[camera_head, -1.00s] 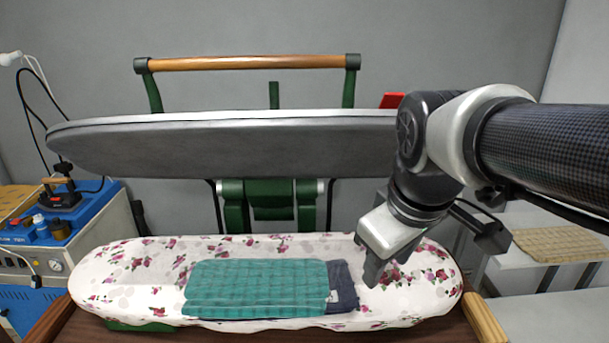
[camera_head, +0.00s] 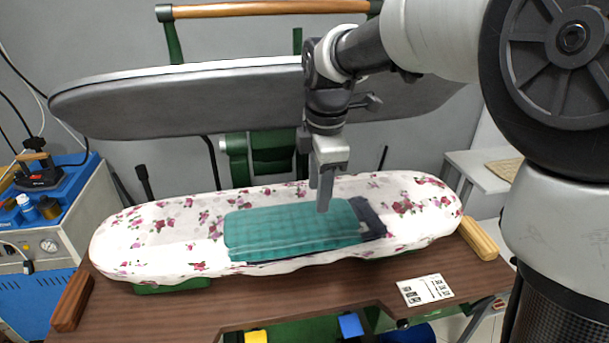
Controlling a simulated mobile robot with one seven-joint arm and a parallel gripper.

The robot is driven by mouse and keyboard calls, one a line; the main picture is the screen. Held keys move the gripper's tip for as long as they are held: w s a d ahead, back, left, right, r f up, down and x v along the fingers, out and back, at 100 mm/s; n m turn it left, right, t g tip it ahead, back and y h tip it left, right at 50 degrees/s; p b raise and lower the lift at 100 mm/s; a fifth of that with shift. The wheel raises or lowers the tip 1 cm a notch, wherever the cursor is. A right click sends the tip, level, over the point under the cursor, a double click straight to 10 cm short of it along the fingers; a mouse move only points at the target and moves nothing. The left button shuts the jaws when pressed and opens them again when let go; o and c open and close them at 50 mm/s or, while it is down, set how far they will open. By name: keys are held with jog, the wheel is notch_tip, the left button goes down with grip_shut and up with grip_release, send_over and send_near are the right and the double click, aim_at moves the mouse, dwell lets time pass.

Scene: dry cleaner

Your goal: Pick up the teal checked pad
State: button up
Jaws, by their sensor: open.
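The teal checked pad (camera_head: 280,232) lies flat on the floral ironing board (camera_head: 160,222). A dark navy folded cloth (camera_head: 371,219) shows from under its right end and along its front edge. My gripper (camera_head: 324,204) points down over the right part of the pad, with its fingertips at or just above it in the picture. The gripper is open and nothing shows between its fingers. From this side the fingers overlap, so the gap between them is hard to see. I cannot tell whether the fingertips touch the pad.
The grey upper press plate (camera_head: 180,100) hangs open behind and above the board, close to my wrist. A blue steam unit with an iron (camera_head: 38,172) stands at left. A white printed card (camera_head: 425,290) lies on the brown table (camera_head: 200,310) in front.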

aim_at(312, 244)
jog(key=w+f, duration=0.1)
jog(key=f, duration=1)
jog(key=w+a+f, duration=0.1)
jog(key=f, duration=0.5)
jog(key=shift+w+a+f, duration=0.1)
jog(key=shift+w+f, duration=0.2)
jog(key=shift+c, duration=0.4)
grip_shut()
